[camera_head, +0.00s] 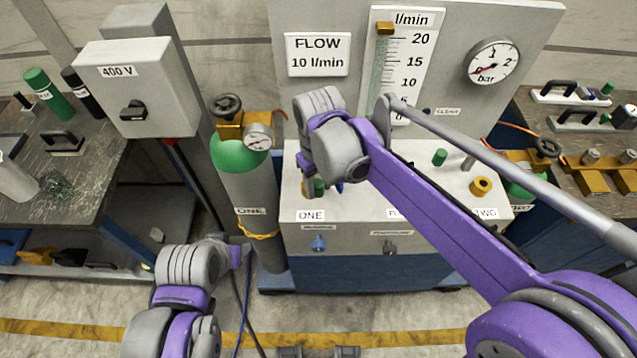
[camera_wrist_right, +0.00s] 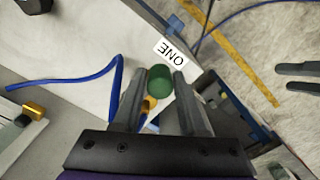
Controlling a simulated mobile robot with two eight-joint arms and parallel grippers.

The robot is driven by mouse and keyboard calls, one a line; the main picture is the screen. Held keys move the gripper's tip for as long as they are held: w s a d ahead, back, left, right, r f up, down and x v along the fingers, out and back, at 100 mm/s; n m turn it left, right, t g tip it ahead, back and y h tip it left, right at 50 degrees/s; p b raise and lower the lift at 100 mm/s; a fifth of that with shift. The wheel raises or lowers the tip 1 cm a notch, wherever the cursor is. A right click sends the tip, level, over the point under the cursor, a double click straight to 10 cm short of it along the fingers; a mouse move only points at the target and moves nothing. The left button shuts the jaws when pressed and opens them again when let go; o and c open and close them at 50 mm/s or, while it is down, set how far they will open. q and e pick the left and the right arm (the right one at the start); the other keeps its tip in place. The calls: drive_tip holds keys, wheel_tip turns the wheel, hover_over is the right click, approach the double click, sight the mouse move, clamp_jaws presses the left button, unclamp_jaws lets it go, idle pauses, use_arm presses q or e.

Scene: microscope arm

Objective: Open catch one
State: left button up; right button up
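The label ONE (camera_head: 311,215) is on the front edge of the white cabinet, and it shows upside down in the right wrist view (camera_wrist_right: 170,54). Just behind it stands a green-topped catch (camera_head: 319,187), with a brass part (camera_wrist_right: 149,104) beside it in the wrist view. My right gripper (camera_wrist_right: 160,88) is above the catch. Its fingers lie on either side of the green top (camera_wrist_right: 159,80), with no clear contact seen. In the head view my right wrist hides its fingertips. My left gripper (camera_head: 243,256) is low, left of the cabinet; its two separated fingers (camera_wrist_right: 298,79) show in the wrist view.
A green-shouldered gas cylinder (camera_head: 240,180) with a brass valve stands left of the cabinet. A blue knob (camera_head: 319,243) is on the cabinet front. A yellow ring (camera_head: 481,187) and another green top (camera_head: 440,157) are further right. A blue hose (camera_wrist_right: 70,80) runs beside the right gripper.

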clamp_jaws()
idle(1.1)
